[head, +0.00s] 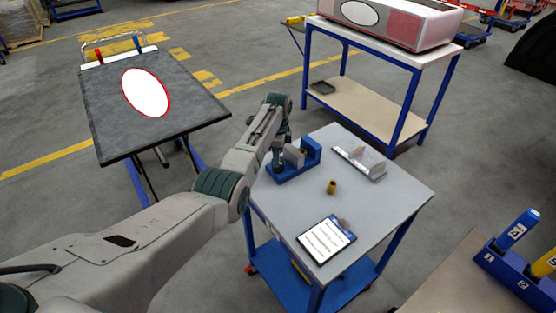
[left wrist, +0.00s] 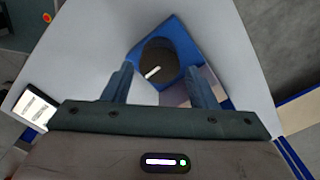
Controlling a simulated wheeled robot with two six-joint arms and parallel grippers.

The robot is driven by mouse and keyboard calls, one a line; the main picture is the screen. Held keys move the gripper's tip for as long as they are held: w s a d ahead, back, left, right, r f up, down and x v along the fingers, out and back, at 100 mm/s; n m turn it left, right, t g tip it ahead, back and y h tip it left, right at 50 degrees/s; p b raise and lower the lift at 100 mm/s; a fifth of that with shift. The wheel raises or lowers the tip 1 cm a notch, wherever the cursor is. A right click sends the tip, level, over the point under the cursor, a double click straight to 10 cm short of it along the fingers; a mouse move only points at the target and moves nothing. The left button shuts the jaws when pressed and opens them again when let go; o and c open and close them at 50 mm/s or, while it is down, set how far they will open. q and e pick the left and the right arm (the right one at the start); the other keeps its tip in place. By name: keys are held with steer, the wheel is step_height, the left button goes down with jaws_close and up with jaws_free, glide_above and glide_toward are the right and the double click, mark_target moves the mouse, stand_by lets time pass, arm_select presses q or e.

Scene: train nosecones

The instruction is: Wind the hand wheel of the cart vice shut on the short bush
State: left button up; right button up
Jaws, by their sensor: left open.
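The blue cart vice (head: 284,176) stands on the grey cart top near its far left edge, with a grey jaw block (head: 294,157). In the left wrist view the vice (left wrist: 184,42) carries a dark round hand wheel (left wrist: 158,58) with a pale bar across it. My left gripper (head: 277,160) points down over the vice's near left end. Its open fingers (left wrist: 158,68) show on either side of the wheel; contact is unclear. A small brass bush (head: 331,187) stands upright on the cart top, right of the vice. The space between the jaws is mostly hidden. My right gripper is out of view.
A metal piece (head: 358,162) lies at the cart's back right and a clipboard (head: 326,238) near its front. A dark tilted table (head: 180,105) stands left, a blue-framed bench (head: 400,60) behind. A blue rack (head: 515,275) is at lower right.

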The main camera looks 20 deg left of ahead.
arm_select(q)
step_height(320, 180, up, 7)
steer(key=b, duration=0.1)
steer(key=shift+r+b, duration=0.15)
steer(key=shift+b, duration=0.15)
steer(key=shift+o, duration=0.2)
